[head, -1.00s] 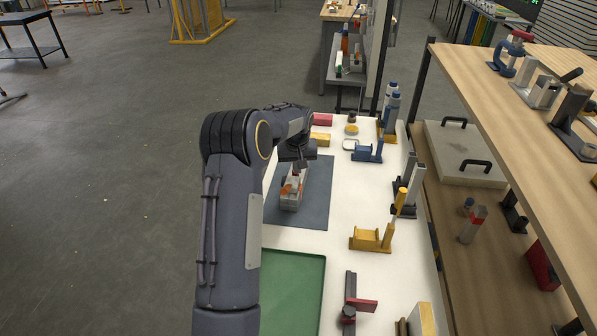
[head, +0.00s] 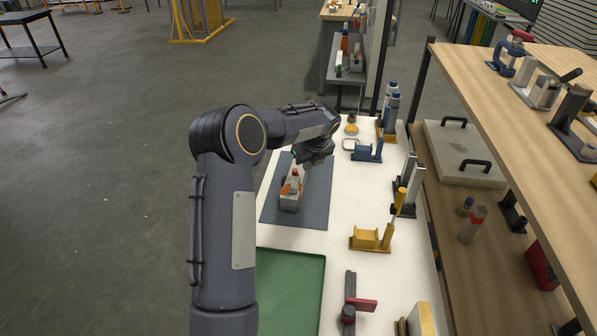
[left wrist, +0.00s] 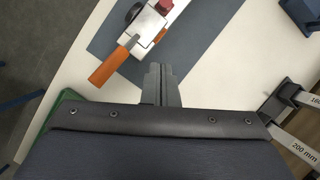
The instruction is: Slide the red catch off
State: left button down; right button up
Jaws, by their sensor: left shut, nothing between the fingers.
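A pale grey fixture (head: 290,203) with an orange lever (head: 284,189) stands on a dark blue-grey mat (head: 316,197). The red catch (head: 295,173) is at the top of the fixture. In the left wrist view the fixture body (left wrist: 143,30) is at the top, with the orange lever (left wrist: 108,67) pointing down-left and the red catch (left wrist: 166,6) at the frame's edge, partly cut off. My left gripper (left wrist: 161,72) is shut and empty, apart from the fixture. In the head view my left gripper (head: 314,160) is right of and beyond the catch. My right gripper is not seen.
A green tray (head: 323,290) lies nearer on the white table (head: 345,205). A blue holder (head: 367,152), a yellow holder (head: 370,240) and grey upright pieces stand to the right. A wooden shelf (head: 490,105) bounds the table's right side.

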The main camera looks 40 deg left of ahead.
aim_at(298, 178)
pick_arm(q)
jog(key=w+a+f+p, duration=0.1)
jog(key=a+f, duration=0.1)
jog(key=f, duration=0.1)
jog(key=w+a+f+p, duration=0.1)
jog(key=a+f, duration=0.1)
jog(key=f, duration=0.1)
jog(key=w+a+f+p, duration=0.1)
jog(key=f+p, duration=0.1)
jog(key=f, duration=0.1)
jog(key=shift+w+a, duration=0.25)
jog(key=shift+a, duration=0.15)
jog(key=shift+w+a+f+m, duration=0.15)
jog(key=shift+w+a+m, duration=0.15)
jog(key=shift+a, duration=0.15)
